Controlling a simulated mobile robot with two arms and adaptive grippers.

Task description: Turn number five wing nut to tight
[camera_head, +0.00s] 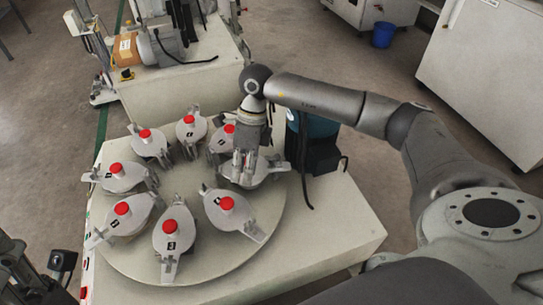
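A round pale turntable (205,285) carries a ring of several grey lidded stations, most with a red knob on top and a small black number label. My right gripper (244,178) points down over the station at the right rear of the ring (266,170). Its fingers are low over this lid and hide its top, so I cannot see a knob or wing nut there, nor whether the fingers touch or grip anything. The number labels are too small to read surely, so I cannot tell which is number five. My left gripper is not in view.
Neighbouring stations stand close, one in front (235,213) and one behind (219,141). A dark teal motor unit (316,137) with a hanging black cable is just right of my gripper. The white table's right front (335,240) is clear. Dark equipment (62,262) stands at lower left.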

